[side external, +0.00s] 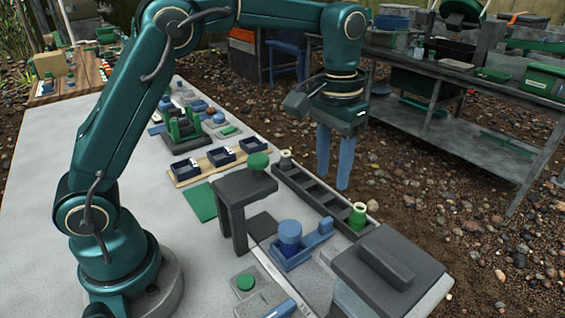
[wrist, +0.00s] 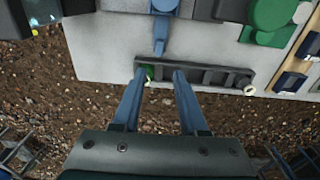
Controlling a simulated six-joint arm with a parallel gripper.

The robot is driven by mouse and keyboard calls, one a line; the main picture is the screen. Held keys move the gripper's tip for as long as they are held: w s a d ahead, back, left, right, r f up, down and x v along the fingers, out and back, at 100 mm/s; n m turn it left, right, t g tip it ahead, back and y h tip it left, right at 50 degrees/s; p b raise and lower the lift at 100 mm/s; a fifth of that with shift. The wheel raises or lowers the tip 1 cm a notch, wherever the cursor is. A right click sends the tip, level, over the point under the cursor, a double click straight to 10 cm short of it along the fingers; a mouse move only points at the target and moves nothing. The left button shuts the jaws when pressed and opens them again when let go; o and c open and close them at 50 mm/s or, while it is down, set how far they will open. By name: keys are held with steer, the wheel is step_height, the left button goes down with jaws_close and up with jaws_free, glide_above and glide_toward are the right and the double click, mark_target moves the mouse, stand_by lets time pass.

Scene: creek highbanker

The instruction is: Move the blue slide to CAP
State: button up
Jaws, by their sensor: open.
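A blue piece (side external: 311,242), which looks like the blue slide, lies on the grey table beside the dark slotted rack. A round blue knob (side external: 290,235) stands on it. In the wrist view a blue bar (wrist: 160,38) near the top centre seems to be part of it. I cannot read any CAP mark. My gripper (side external: 333,184) is open and empty, with its two blue fingers pointing down near the table's outer edge, apart from the slide. In the wrist view its fingertips (wrist: 160,74) show in front of the slotted rack.
The slotted rack (side external: 318,195) runs along the table edge, with a green cylinder (side external: 357,215) and a pale one (side external: 285,158) at its ends. A grey stand (side external: 243,190) and a dark lidded block (side external: 388,268) flank the slide. Gravel lies beyond the edge.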

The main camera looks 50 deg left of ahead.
mark_target(326, 220)
step_height(326, 220, down, 2)
steer(key=shift+s+d, duration=0.1)
steer(key=shift+s, duration=0.05)
steer(key=shift+f, duration=4.2)
jaws_close()
